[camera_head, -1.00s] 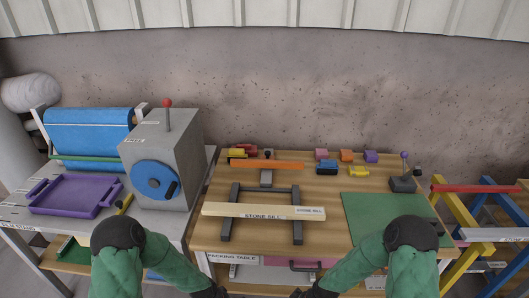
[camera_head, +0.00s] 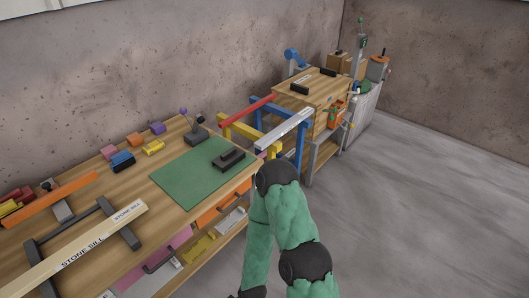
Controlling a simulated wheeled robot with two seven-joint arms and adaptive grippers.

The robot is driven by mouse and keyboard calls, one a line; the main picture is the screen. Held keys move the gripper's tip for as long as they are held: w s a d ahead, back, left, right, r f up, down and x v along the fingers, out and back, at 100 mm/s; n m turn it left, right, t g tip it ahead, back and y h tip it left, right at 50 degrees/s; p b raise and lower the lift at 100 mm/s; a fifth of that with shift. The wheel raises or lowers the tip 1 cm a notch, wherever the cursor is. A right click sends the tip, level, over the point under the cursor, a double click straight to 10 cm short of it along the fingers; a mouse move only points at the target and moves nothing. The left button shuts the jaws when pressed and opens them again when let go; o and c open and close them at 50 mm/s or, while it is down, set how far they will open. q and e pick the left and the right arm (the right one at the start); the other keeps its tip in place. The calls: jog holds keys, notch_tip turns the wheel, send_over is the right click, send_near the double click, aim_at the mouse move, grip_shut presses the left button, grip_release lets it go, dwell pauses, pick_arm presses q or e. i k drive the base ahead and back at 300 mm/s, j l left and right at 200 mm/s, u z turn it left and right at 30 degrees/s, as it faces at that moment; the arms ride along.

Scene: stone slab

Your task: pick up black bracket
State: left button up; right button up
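A black bracket-like piece (camera_head: 228,158) lies on the green mat (camera_head: 182,185), near the mat's right end. Two more dark pieces, a nearer one (camera_head: 299,89) and a farther one (camera_head: 327,72), lie on the wooden workbench at the back; they are too small to tell their exact shape. My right arm stands at the lower middle, to the right of the packing table. Only a dark part of its wrist shows at the bottom edge; its fingers are cut off. My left arm and gripper are out of view.
The wooden packing table (camera_head: 165,166) carries a cream stone sill (camera_head: 88,245) on dark supports, an orange bar (camera_head: 50,196) and several coloured blocks. Blue and yellow trestles with a grey beam (camera_head: 285,130) and a red bar (camera_head: 247,110) stand beyond it. The floor at right is clear.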

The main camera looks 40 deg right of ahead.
aim_at(227, 160)
jog(key=z, duration=0.9)
jog(key=i+l+u, duration=0.1)
jog(key=u, duration=1.65)
jog(key=l+u, duration=0.65)
jog(key=l, duration=0.2)
jog(key=k+l+u, duration=0.15)
jog(key=l+u, duration=0.15)
jog(key=k+l+u, duration=0.15)
jog(key=l+u, duration=0.15)
jog(key=l, duration=0.15)
jog(key=k+l+u, duration=0.15)
jog(key=l+u, duration=0.2)
jog(key=k+l+u, duration=0.3)
jog(key=i, duration=0.05)
